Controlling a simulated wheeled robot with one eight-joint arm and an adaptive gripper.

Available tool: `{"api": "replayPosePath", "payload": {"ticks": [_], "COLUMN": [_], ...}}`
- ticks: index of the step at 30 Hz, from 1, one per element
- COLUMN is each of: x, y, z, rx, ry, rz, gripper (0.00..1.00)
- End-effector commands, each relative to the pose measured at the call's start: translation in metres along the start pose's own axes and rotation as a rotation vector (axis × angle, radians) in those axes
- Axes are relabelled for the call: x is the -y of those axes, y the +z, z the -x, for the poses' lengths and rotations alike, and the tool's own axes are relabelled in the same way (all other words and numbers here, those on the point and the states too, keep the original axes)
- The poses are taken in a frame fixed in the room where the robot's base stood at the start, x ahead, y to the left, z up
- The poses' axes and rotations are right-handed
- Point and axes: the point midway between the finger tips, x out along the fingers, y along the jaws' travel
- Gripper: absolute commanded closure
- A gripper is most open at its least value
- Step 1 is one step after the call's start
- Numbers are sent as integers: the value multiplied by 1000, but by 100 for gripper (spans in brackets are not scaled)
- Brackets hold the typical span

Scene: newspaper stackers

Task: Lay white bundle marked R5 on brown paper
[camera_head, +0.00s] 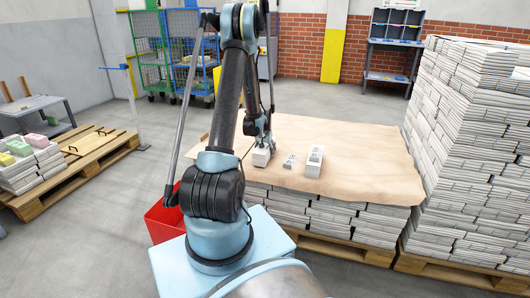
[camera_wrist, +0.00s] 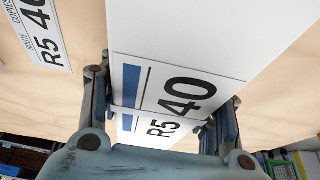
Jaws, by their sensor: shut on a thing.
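My gripper (camera_head: 263,140) is shut on a white bundle (camera_head: 261,158) over the left part of the brown paper (camera_head: 370,150). In the wrist view the bundle (camera_wrist: 200,30) sits between the two fingers of my gripper (camera_wrist: 165,112), and its label reads R5 40 with a blue bar. Whether its underside touches the paper cannot be told. A card reading R5 40 (camera_wrist: 40,35) lies on the brown paper (camera_wrist: 40,100) beside the bundle; a small grey label piece (camera_head: 289,161) shows right of the bundle in the head view.
Another white bundle (camera_head: 315,161) stands on the paper further right. A tall stack of newspapers (camera_head: 465,150) rises at the right edge. A red bin (camera_head: 163,218) stands on the left, below the paper's edge. The paper's right half is clear.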

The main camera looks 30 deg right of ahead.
Motion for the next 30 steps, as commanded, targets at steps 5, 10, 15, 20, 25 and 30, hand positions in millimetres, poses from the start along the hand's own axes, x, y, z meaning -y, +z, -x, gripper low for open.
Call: {"api": "replayPosePath", "payload": {"ticks": [5, 10, 15, 20, 25, 30], "x": [0, 0, 0, 0, 0, 0], "y": [0, 1, 2, 3, 4, 4], "z": [-1, -3, -6, -7, -9, -10], "rx": [-1, -1, -1, -1, -1, 0], "ry": [0, 0, 0, 0, 0, 0], "rz": [0, 0, 0, 0, 0, 0], "gripper": [100, 100, 100, 100, 100, 20]}}
